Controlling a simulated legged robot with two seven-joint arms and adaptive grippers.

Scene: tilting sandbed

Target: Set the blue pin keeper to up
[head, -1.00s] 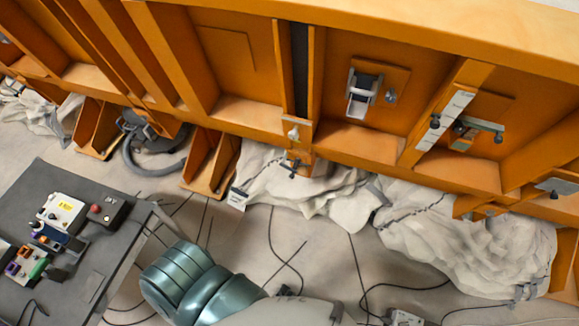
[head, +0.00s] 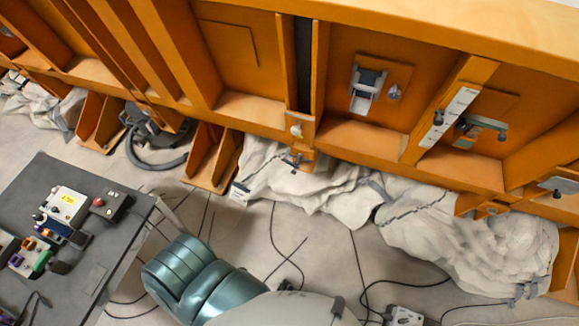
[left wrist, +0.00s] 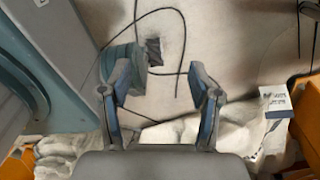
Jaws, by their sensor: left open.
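No part in view is clearly a blue pin keeper. On the orange wall in the head view are a metal latch (head: 367,89) with a grey knob beside it, and a grey T-shaped lever (head: 482,127) right of a white marked strip (head: 447,117). I cannot tell which of these is the keeper. My left gripper (left wrist: 160,82) shows in the left wrist view, its two fingers apart and nothing held between them. It is not visible in the head view. My right gripper is not in view.
A grey table (head: 95,280) with small boxes and coloured parts stands at the left. Crumpled white sheeting (head: 310,190) lies along the wall's foot. Black cables (head: 272,235) run over the floor.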

